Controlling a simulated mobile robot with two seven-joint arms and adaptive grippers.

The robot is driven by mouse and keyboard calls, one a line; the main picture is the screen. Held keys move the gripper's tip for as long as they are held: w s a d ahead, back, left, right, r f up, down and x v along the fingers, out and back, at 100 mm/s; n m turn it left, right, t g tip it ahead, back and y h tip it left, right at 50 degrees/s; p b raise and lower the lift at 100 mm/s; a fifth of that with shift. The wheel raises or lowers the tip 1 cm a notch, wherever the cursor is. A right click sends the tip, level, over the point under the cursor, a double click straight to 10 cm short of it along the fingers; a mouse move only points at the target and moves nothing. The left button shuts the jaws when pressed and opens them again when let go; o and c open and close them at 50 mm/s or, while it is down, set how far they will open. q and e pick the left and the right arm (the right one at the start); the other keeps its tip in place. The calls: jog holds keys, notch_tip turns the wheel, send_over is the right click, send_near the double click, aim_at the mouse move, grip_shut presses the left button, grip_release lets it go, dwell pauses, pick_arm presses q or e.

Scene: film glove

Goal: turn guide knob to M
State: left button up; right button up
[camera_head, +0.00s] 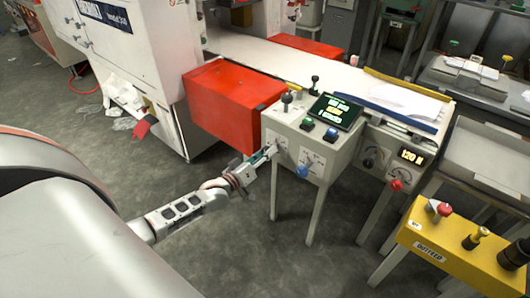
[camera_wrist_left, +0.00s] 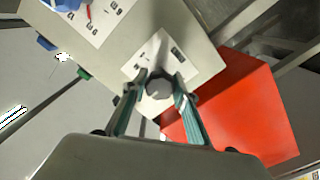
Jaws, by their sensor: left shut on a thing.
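The guide knob (camera_wrist_left: 158,86) is a grey, many-sided knob on a white label plate (camera_wrist_left: 152,48) with small dark markings, on the front of a beige control box (camera_head: 294,140). My left gripper (camera_head: 268,153) reaches the left part of that front face. In the left wrist view, its green-padded fingers (camera_wrist_left: 159,92) are closed on the two sides of the knob. The fingers and knob cover part of the label, and its markings are too small to read. In the head view the gripper mostly hides the knob. My right gripper is not in view.
A blue knob (camera_head: 302,171) sits right of the gripper on the same box. A small screen (camera_head: 336,112) stands on top. A red box (camera_head: 228,100) is close behind and left. A yellow control panel (camera_head: 455,250) is at the lower right. The floor below is clear.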

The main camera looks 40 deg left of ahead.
pick_arm(q)
jog(key=m, duration=0.5)
jog(key=shift+m+p, duration=0.3)
jog(key=m, duration=0.3)
jog(key=shift+m, duration=1.2)
jog(key=o, duration=1.1)
jog(key=shift+s, duration=0.15)
jog(key=s+a, duration=0.1)
jog(key=s, duration=1)
jog(key=shift+s, duration=0.35)
